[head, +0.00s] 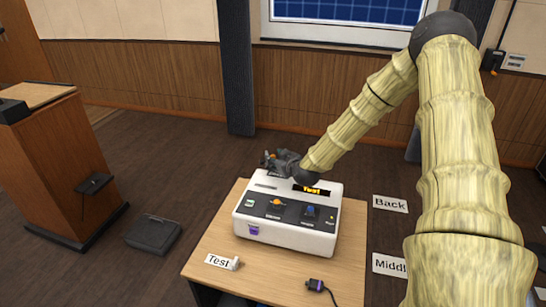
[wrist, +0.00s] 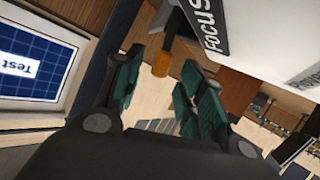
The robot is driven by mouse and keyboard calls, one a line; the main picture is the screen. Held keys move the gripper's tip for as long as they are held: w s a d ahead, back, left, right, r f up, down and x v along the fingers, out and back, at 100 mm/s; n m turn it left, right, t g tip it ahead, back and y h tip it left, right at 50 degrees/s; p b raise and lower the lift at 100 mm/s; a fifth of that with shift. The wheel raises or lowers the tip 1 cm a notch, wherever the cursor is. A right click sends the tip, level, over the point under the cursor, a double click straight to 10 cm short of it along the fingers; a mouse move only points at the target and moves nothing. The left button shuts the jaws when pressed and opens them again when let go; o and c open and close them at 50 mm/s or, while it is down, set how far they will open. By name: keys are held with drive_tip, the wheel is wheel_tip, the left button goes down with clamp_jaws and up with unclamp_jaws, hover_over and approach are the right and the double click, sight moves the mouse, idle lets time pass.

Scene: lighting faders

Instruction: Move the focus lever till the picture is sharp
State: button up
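The white console (head: 290,240) stands on a wooden table, with an orange control and a blue control on its dark top panel. My gripper (head: 282,160) is at the console's back left edge. In the wrist view a white panel marked FOCUS (wrist: 235,25) has an orange knob (wrist: 162,62) beside it, which I take as the focus lever's end. My gripper's green-padded fingers (wrist: 160,80) are apart, with the knob between or just beyond the tips; contact is not clear. The screen (wrist: 35,65) shows a blue grid and a white Test label, readable but upside down.
The table (head: 210,245) also carries a Test card (head: 218,261) and a small dark plug-like object (head: 314,285). A wooden lectern (head: 60,170) and a dark case (head: 154,233) stand left. Cards marked Back (head: 390,204) and Middl (head: 389,264) are at right.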

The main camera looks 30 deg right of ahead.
sight(273, 155)
drive_tip(key=shift+p+x, duration=0.35)
drive_tip(key=shift+x, duration=1.4)
drive_tip(key=shift+c, duration=0.4)
clamp_jaws()
